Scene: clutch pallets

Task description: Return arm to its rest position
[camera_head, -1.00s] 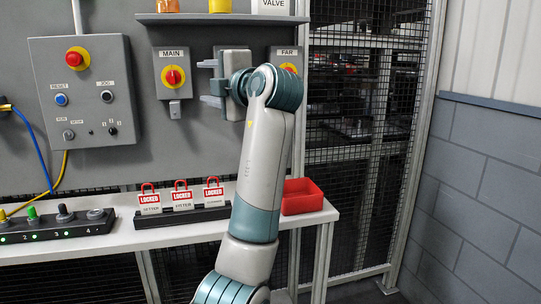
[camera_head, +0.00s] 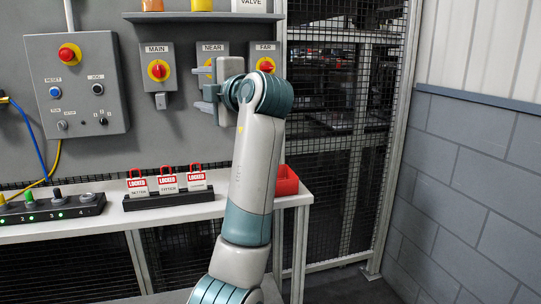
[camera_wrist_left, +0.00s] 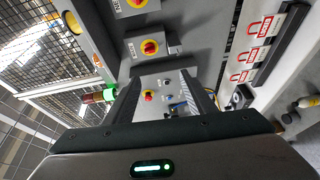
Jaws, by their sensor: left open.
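My left arm rises from the bottom centre of the head view. Its left gripper (camera_head: 204,88) points left in front of the grey wall panel. The fingers are apart with nothing visible between them. The gripper partly covers the NEAR switch (camera_head: 213,48), whose label shows above it. It is apart from the MAIN switch (camera_head: 157,70), at its left. In the left wrist view the dark fingers (camera_wrist_left: 165,98) stand apart, with panel controls visible beyond them. My right gripper is not in view.
The FAR switch (camera_head: 266,64) is just above my wrist. A shelf (camera_head: 205,17) is overhead. Red LOCKED padlocks (camera_head: 167,180) stand in a black rack on the bench (camera_head: 110,222). A red bin (camera_head: 287,180) is partly behind my arm. A control box (camera_head: 80,85) is at left.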

